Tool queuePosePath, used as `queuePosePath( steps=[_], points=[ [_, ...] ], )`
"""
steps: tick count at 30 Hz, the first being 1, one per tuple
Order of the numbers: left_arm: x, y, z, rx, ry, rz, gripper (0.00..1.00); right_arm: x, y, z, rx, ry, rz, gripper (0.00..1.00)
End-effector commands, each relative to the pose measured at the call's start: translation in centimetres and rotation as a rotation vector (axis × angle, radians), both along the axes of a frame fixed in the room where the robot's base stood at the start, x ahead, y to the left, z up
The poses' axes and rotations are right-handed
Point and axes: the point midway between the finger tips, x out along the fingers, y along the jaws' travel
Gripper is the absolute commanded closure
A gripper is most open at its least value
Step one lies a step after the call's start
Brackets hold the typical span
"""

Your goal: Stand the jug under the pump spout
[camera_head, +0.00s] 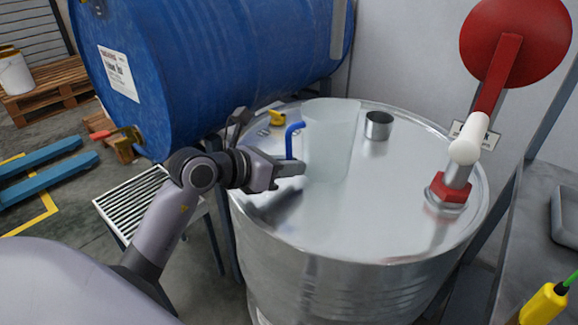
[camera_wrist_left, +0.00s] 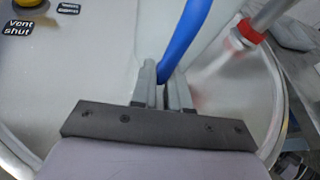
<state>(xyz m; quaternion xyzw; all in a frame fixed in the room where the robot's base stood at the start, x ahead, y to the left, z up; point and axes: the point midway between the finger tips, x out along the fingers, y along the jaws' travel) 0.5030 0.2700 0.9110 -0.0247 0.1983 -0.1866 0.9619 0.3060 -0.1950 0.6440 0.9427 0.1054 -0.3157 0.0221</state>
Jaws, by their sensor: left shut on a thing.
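The jug (camera_head: 332,140) is translucent and upright over the left-middle of the steel drum's top (camera_head: 365,225). I cannot tell whether its base touches the lid. My left gripper (camera_head: 290,169) is shut on its blue handle (camera_head: 290,143), near the handle's lower end. In the left wrist view the fingers (camera_wrist_left: 160,95) close around the blue handle (camera_wrist_left: 186,38). The hand pump (camera_head: 456,180) stands on the drum's right side, with a red fitting, a white cylinder and a large red round part above. I cannot make out its spout clearly. My right gripper is out of view.
A small metal cup (camera_head: 379,125) stands behind and right of the jug. A yellow cap (camera_head: 277,118) sits at the lid's back left. A blue drum (camera_head: 215,65) lies behind my left arm. A grey bench (camera_head: 545,215) is at right. The lid between jug and pump is clear.

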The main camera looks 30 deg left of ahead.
Motion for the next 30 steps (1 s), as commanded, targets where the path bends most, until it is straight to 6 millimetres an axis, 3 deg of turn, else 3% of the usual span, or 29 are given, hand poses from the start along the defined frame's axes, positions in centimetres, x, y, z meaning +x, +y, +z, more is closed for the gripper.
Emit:
queuePosePath(
  steps=[8,9,11,12,23,30],
  points=[
    [0.0,0.0,-0.2,0.001,-0.001,0.0,1.0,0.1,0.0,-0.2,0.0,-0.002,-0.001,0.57],
    [0.0,0.0,-0.3,0.001,0.0,0.0,0.82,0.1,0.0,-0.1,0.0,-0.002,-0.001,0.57],
    [0.0,0.0,-0.2,0.0,-0.001,0.0,0.62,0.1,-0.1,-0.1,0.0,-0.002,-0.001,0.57],
    [0.0,0.0,-0.2,0.0,0.0,0.0,0.59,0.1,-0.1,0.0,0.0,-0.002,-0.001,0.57],
    [0.0,0.0,0.4,0.0,-0.001,0.0,0.59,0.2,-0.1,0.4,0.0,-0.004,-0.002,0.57],
    [-3.3,1.5,1.5,0.004,0.0,0.001,0.59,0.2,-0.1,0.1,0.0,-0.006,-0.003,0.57]
  ],
)
